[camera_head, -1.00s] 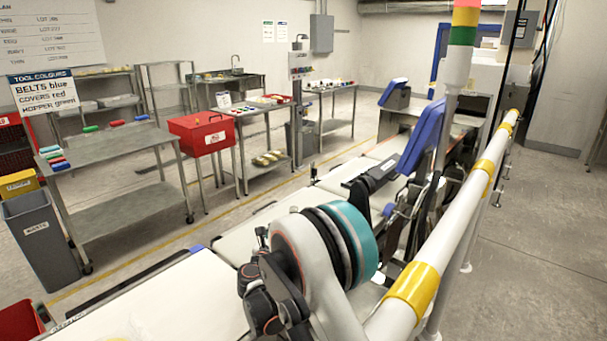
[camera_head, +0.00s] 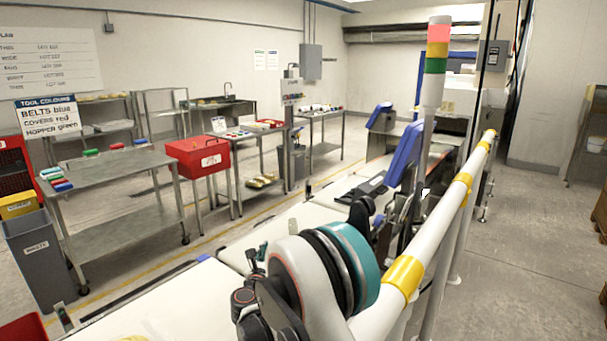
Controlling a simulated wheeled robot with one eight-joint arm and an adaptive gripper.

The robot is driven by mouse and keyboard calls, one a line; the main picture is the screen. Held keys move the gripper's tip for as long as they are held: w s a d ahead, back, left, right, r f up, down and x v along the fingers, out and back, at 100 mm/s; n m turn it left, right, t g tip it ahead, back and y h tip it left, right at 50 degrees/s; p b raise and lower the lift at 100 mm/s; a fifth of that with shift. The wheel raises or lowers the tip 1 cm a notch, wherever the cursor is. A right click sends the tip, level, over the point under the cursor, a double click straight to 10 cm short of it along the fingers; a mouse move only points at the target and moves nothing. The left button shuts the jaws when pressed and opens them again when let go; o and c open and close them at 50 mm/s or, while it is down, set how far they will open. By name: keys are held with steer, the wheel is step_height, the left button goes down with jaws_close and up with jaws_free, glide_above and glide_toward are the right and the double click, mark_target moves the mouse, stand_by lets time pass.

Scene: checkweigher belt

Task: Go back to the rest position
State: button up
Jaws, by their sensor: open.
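A large arm link of mine, pale with black and teal rings, fills the bottom middle of the head view. I cannot make out my gripper or its fingertips in this frame. The checkweigher line, with pale belts (camera_head: 308,221), runs from the lower left toward the back right. Blue-backed display panels (camera_head: 405,153) stand along it. A dark device (camera_head: 368,188) sits over the belt beyond my arm.
A white rail with yellow bands (camera_head: 405,275) runs close along the right of my arm. A stack light (camera_head: 436,65) rises beside it. A steel table (camera_head: 105,165), red box (camera_head: 197,157) and grey waste bin (camera_head: 42,262) stand left. Open floor lies right.

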steer(key=d+r+n+t+y, duration=0.25)
steer(key=r+n, duration=0.35)
steer(key=r, duration=0.7)
steer(key=s+d+r+n+g+y+p, duration=0.1)
steer(key=s+d+r+n+y, duration=0.3)
steer(key=r+n, duration=0.35)
steer(key=s+d+r+n+g+y+p, duration=0.1)
steer(key=s+d+r+n+g+y, duration=0.1)
steer(key=s+d+r+n, duration=0.45)
steer(key=s+d+f+n+g+h, duration=0.1)
steer(key=s+d+f+n+g, duration=0.2)
steer(key=s, duration=0.9)
steer(key=s+d+f+n+g+h+b, duration=0.1)
steer(key=s+d+f+n+g+h, duration=0.1)
steer(key=s+d+f+n, duration=0.5)
steer(key=s+d+f+n+g+h+b, duration=0.1)
steer(key=s+d+f+n+g, duration=0.3)
steer(key=s, duration=1.3)
steer(key=d+n+h, duration=0.1)
steer(key=d+n, duration=0.1)
steer(key=n, duration=0.1)
steer(key=shift+s+f+n, duration=0.25)
steer(key=shift+f+n, duration=0.05)
steer(key=shift+f, duration=0.1)
